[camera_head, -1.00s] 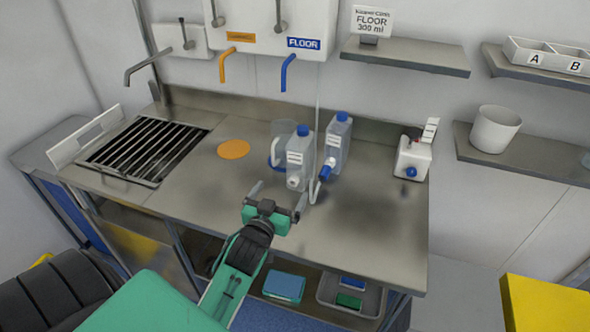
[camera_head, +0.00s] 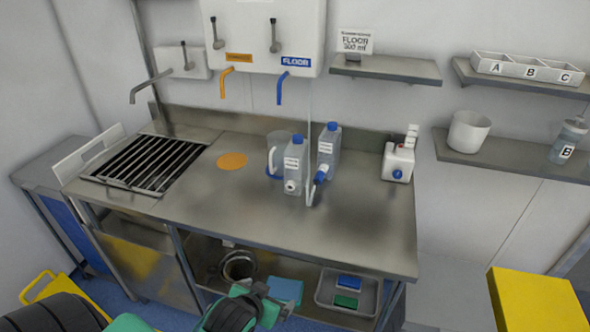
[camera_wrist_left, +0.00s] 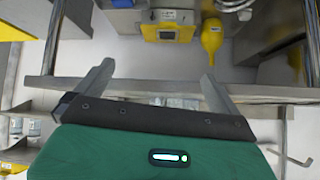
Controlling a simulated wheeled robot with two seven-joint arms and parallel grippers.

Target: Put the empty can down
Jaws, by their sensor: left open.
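Two clear cans with blue caps stand upright on the steel counter (camera_head: 250,215). The nearer can (camera_head: 294,172) has a white tap. The other can (camera_head: 329,150) stands behind it to the right, with a blue tap low at its front. I cannot tell which one is empty. My left gripper (camera_head: 272,298) is open and empty in front of the counter, below its front edge and apart from both cans. In the left wrist view its two fingers (camera_wrist_left: 155,88) are spread with nothing between them. My right gripper is not in view.
A clear jug (camera_head: 277,150) stands behind the nearer can. A white container (camera_head: 398,161) with a blue tap is at the counter's right. An orange disc (camera_head: 231,161) and a drain grate (camera_head: 150,163) lie left. The counter's front middle is clear. A lower shelf holds a grey tray (camera_head: 330,297).

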